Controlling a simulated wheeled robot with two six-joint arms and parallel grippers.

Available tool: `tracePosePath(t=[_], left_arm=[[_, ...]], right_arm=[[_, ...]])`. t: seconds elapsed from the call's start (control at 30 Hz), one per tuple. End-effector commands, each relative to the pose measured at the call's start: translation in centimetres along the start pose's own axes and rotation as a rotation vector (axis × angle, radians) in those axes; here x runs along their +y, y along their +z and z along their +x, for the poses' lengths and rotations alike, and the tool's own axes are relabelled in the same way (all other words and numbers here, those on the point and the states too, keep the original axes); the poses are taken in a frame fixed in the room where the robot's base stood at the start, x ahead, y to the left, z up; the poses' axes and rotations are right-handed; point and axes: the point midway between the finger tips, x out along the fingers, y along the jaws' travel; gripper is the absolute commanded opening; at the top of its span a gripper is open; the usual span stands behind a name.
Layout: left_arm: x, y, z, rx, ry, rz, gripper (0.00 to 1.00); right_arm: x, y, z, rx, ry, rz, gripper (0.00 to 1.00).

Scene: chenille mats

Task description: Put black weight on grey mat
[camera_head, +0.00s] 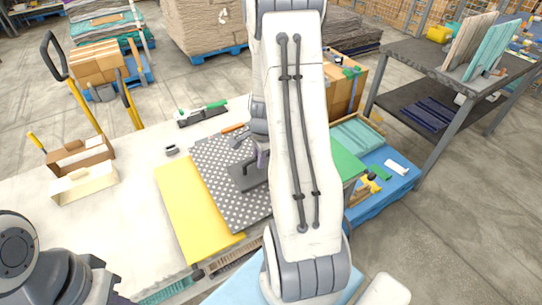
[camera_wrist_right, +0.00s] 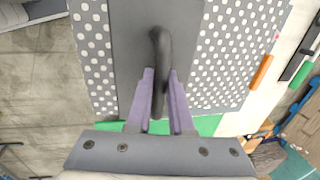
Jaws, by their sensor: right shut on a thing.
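The black weight (camera_head: 244,176) is a flat dark plate with a black upright handle. It is over the grey mat with white dots (camera_head: 217,159), in the middle of the table. My right gripper (camera_head: 262,158) is shut on the handle, and my arm hides part of the weight. In the right wrist view the purple fingers (camera_wrist_right: 160,95) pinch the handle (camera_wrist_right: 160,48), with the plate (camera_wrist_right: 186,40) below and the dotted mat (camera_wrist_right: 232,60) on both sides. I cannot tell whether the plate touches the mat. My left arm shows at lower left, its gripper out of view.
A yellow mat (camera_head: 190,212) lies left of the grey mat, and a green mat (camera_head: 345,162) lies to the right. Two small boxes stand at the left, one of them cream (camera_head: 85,184). A green-and-black tool (camera_head: 203,113) lies behind. The table's left middle is clear.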

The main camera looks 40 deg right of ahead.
Motion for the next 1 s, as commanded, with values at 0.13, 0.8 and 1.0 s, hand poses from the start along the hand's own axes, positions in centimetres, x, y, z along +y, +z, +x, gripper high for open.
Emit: tracePosePath(t=[0.13,0.8,1.0], left_arm=[[0.1,0.0,-0.7,0.0,0.0,0.0,0.0],[-0.1,0.1,0.8,0.0,0.0,0.001,0.0],[-0.1,0.1,1.0,0.0,0.0,0.001,0.0]], right_arm=[[-1.4,0.6,1.0,0.001,-0.003,-0.002,0.0],[-1.0,0.7,5.4,0.002,-0.004,-0.001,0.0],[-1.0,0.7,5.6,0.002,-0.004,-0.001,0.0]])
